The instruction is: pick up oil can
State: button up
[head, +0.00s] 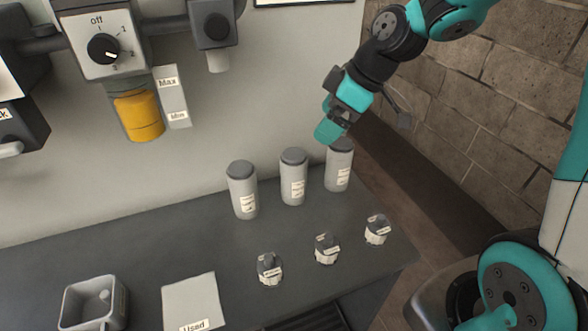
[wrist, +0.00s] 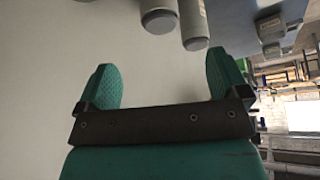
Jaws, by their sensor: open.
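Three grey cylindrical cans with dark lids and white labels stand upright in a row at the back of the bench: the left can (head: 243,190), the middle can (head: 292,178) and the right can (head: 339,171). Their labels are too small to read, so I cannot tell which is the oil can. My gripper (head: 333,127) is above the right can in the head view and partly covers its lid. In the wrist view my gripper (wrist: 161,68) is open, with nothing between its teal fingers. Two can ends (wrist: 195,43) show beyond the fingers, apart from them.
Several small items stand on the bench, including three small labelled containers (head: 326,249) in front of the cans. A grey square box (head: 94,303) and a plate marked "Used" (head: 190,301) are at left. A wall unit with a dial (head: 104,49) and yellow cup (head: 139,116) hangs above.

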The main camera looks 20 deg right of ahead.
aim_at(294, 153)
jog(key=x, duration=0.9)
jog(key=shift+a+r, duration=0.15)
jog(key=shift+a, duration=0.05)
jog(key=shift+w+p+x, duration=0.1)
jog(key=shift+p+x, duration=0.3)
jog(key=shift+x, duration=0.9)
jog(key=shift+w+p+x, duration=0.15)
jog(key=shift+p+x, duration=0.2)
jog(key=shift+x, duration=0.9)
jog(key=shift+r, duration=0.1)
jog(key=c, duration=1.5)
jog(key=shift+r, duration=0.15)
notch_tip(294, 153, up, 20)
jog(key=shift+f, duration=0.1)
